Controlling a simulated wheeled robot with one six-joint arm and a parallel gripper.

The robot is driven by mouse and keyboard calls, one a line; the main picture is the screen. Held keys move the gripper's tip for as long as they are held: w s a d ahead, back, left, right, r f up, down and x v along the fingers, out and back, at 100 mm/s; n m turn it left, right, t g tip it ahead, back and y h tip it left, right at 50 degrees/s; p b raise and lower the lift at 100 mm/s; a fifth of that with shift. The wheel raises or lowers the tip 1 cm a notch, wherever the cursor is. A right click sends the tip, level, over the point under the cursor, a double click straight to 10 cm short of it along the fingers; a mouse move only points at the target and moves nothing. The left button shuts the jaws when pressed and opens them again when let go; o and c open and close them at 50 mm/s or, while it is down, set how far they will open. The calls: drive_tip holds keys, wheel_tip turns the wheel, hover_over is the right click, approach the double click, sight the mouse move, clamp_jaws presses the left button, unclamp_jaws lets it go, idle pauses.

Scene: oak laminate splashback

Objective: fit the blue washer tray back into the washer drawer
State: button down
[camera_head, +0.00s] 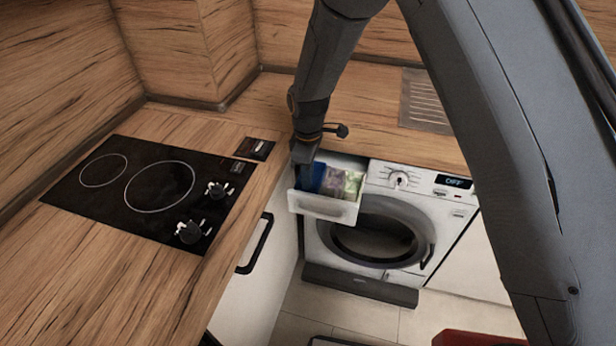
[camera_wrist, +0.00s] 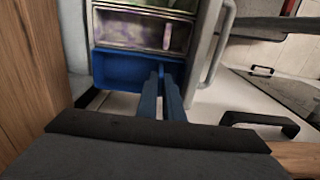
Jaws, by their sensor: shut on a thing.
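The white washer drawer (camera_head: 322,206) stands pulled out at the top left of the washing machine (camera_head: 372,232). The blue washer tray (camera_head: 318,175) is at the drawer's left end, beside the other compartments. In the wrist view the blue tray (camera_wrist: 125,72) lies alongside the purple-stained compartment, and its seating depth cannot be told. My gripper (camera_head: 303,180) points down at the drawer's left end. In the wrist view its two narrow fingers (camera_wrist: 162,78) are shut on the near wall of the blue tray, which partly hides behind them.
A purple-stained compartment (camera_wrist: 130,32) and a greenish one (camera_head: 353,184) fill the rest of the drawer. The wooden counter (camera_head: 225,215) with a black hob (camera_head: 150,188) lies left. Tiled floor is in front.

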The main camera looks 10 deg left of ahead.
drive_tip(key=shift+f+b, duration=0.3)
drive_tip(key=shift+f, duration=0.35)
drive_tip(key=c, duration=1.8)
unclamp_jaws()
drive_tip(key=shift+r, duration=0.1)
wheel_tip(320, 180, up, 8)
drive_tip(key=shift+f+b, duration=0.2)
drive_tip(key=shift+b, duration=1)
